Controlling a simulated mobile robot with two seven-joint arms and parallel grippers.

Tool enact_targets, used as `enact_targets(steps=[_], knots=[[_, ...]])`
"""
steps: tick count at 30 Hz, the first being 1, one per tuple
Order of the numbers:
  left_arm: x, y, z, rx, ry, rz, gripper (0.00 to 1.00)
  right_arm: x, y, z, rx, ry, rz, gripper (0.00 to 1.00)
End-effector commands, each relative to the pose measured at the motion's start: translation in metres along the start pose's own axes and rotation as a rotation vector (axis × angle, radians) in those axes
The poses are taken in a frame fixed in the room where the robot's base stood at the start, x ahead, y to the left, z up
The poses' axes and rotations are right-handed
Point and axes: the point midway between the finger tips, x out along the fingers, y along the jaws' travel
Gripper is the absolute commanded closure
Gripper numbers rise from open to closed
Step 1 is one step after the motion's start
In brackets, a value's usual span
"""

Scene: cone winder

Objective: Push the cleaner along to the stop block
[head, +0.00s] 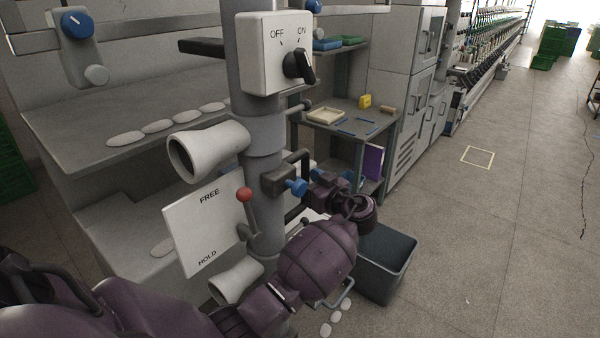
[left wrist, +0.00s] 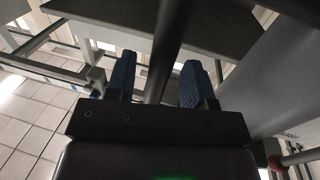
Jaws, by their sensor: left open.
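I cannot tell whether either finger touches the bar. My wrist hides part of the area behind the bracket. I cannot make out for certain which part is the cleaner or where the stop block is. My right gripper is in neither view.
A FREE/HOLD plate (head: 203,224) with a red-knobbed lever (head: 244,195) is left of the bracket. An OFF/ON switch box (head: 263,50) is above. A grey bin (head: 400,262) stands beyond my forearm.

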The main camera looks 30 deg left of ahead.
Motion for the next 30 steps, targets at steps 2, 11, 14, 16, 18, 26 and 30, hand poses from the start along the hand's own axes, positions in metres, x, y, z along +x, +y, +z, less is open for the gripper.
enact_targets(steps=[2, 11, 14, 16, 18, 26, 30], knots=[[0.012, 0.000, -0.002, 0.000, 0.002, -0.001, 0.52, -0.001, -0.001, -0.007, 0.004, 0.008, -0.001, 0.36], [0.031, 0.000, 0.000, 0.000, 0.000, 0.001, 0.52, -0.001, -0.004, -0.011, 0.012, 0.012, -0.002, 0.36], [0.032, 0.000, 0.000, -0.001, 0.000, 0.001, 0.52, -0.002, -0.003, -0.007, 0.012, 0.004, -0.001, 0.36], [0.032, 0.000, 0.000, -0.001, 0.000, 0.001, 0.52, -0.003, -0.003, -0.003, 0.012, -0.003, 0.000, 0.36], [0.032, 0.000, 0.000, 0.000, 0.000, 0.001, 0.52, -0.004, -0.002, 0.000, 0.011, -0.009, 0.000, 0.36], [0.032, 0.000, 0.000, 0.000, 0.000, 0.000, 0.87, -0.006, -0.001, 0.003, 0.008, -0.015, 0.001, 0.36], [0.032, 0.000, 0.000, 0.000, 0.000, 0.000, 1.00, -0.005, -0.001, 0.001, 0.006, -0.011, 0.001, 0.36]])
